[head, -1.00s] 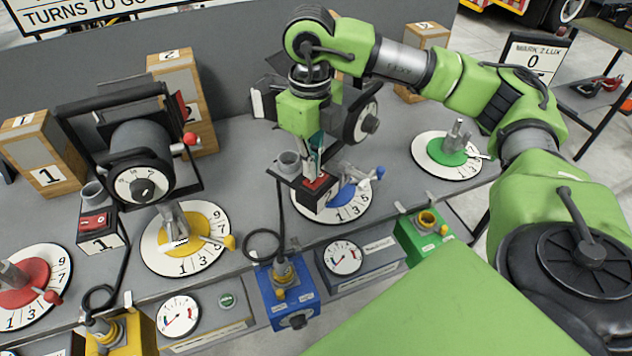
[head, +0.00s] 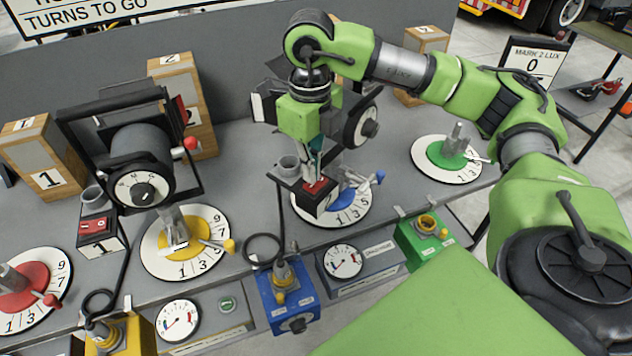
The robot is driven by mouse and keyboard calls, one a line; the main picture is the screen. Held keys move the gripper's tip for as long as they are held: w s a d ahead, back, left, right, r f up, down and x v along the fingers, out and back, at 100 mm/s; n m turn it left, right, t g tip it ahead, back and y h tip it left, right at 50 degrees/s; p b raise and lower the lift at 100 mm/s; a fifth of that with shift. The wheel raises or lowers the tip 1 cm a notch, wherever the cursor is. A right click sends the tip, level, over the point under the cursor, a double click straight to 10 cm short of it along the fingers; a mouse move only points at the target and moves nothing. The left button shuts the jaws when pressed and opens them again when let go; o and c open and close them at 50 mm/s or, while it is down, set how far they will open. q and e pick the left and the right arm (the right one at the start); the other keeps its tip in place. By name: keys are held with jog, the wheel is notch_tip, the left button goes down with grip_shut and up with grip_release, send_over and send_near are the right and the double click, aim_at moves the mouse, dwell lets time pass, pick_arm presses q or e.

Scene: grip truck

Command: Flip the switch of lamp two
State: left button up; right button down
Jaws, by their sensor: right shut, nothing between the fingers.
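The switch box of lamp two (head: 318,203) is a small dark box with a red rocker (head: 318,186) on top, in the middle of the head view. My right gripper (head: 315,176) points down with its shut fingertips right at the red rocker; whether they touch it I cannot tell. The fingers hide part of the rocker, and its tilt cannot be made out. Lamp two (head: 363,127) stands behind, partly hidden by my right arm. My left gripper is not in view.
Lamp one (head: 140,165) and its red switch (head: 95,225) stand to the left. Dials with yellow (head: 209,223), blue (head: 348,215) and green (head: 447,161) centres lie on the grey bench. A blue box (head: 287,300) and a green box (head: 420,240) sit along the front edge.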

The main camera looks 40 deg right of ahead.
aim_at(312, 186)
jog(key=shift+f+b, duration=1.05)
jog(key=shift+f, duration=0.05)
dwell(0.6)
jog(key=shift+r, duration=0.15)
jog(key=shift+r+p, duration=2.25)
jog(key=shift+r, duration=1.15)
jog(key=shift+s+f, duration=0.1)
